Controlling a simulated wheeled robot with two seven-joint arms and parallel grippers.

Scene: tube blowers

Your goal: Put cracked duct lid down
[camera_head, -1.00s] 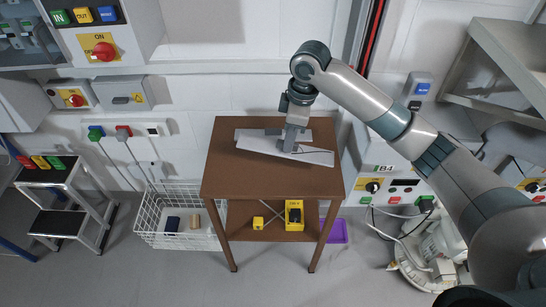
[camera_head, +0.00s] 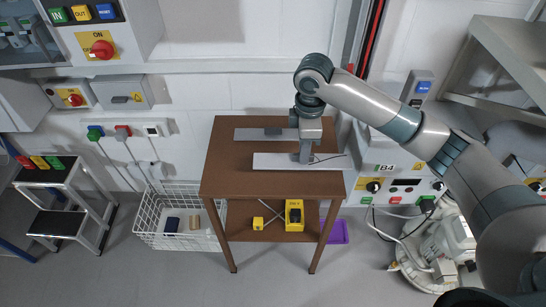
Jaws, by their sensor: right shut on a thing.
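The cracked duct lid (camera_head: 275,160) is a long pale grey strip with a dark crack line near its right end. It is at the front part of the brown table (camera_head: 225,180), lying level; I cannot tell whether it touches the top. My right gripper (camera_head: 304,157) points down and is shut on the lid right of its middle. A second grey strip (camera_head: 252,134) with a dark block on it lies further back on the table, apart from the lid and partly hidden by my gripper. My left gripper is not in view.
The table's lower shelf holds a yellow case (camera_head: 294,215) and a small yellow box (camera_head: 258,223). A white wire basket (camera_head: 150,222) stands left of the table, a purple bin (camera_head: 338,232) to its right. A step stool (camera_head: 60,205) is at far left. The table's left side is clear.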

